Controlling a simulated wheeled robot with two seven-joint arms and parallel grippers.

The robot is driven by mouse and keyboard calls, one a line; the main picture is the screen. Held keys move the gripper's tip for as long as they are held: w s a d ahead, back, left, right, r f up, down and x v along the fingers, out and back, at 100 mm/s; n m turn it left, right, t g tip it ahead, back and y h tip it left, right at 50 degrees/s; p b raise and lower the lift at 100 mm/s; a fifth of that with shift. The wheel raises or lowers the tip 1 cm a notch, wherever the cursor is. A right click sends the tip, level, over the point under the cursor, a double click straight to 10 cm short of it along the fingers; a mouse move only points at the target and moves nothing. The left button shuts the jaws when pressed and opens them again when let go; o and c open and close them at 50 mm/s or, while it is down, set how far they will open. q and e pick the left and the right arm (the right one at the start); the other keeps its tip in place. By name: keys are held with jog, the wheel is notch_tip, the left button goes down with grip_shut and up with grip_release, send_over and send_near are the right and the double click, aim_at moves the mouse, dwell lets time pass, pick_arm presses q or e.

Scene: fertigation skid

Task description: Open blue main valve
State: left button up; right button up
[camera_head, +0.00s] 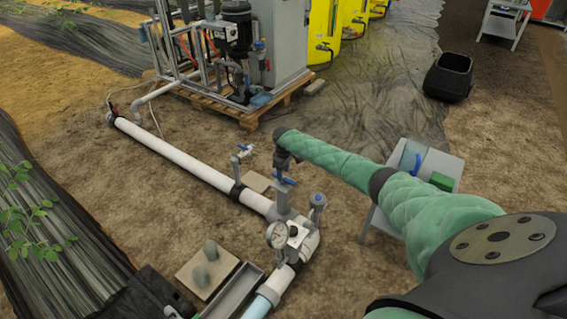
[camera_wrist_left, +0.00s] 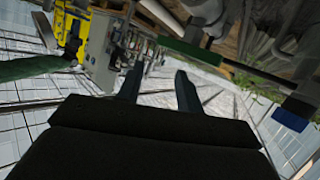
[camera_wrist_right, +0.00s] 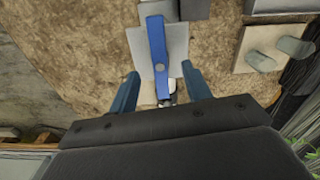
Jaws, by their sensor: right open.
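A blue valve lever (camera_head: 284,180) sits on top of the grey pipe fitting, beside the pressure gauge (camera_head: 277,235). In the right wrist view the blue lever (camera_wrist_right: 157,45) runs lengthwise through the gap between my fingers, with clear space on both sides. My right gripper (camera_head: 283,165) is open and points down just above the lever; it also shows in the right wrist view (camera_wrist_right: 160,72). A smaller blue-handled valve (camera_head: 244,148) stands further back on the white pipe. My left gripper (camera_wrist_left: 156,80) is open and empty in the left wrist view.
The white pipe (camera_head: 180,158) runs back to the pump skid on a wooden pallet (camera_head: 245,120). A small grey stand (camera_head: 440,163) is under my right arm. A black bin (camera_head: 448,76) and yellow tanks (camera_head: 322,30) stand behind. Bare soil lies between.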

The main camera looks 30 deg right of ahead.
notch_tip(320, 180, up, 3)
jog(key=p, duration=0.2)
jog(key=shift+f+p, duration=0.15)
jog(key=shift+p, duration=0.15)
jog(key=shift+r+p, duration=0.95)
jog(key=shift+p, duration=0.05)
jog(key=shift+r, duration=0.35)
pick_arm(q)
jog(key=s+a+f+g+y, duration=0.1)
jog(key=s+f+g, duration=0.5)
jog(key=s+f, duration=0.5)
jog(key=shift+a, duration=0.15)
pick_arm(e)
jog(key=shift+f, duration=0.1)
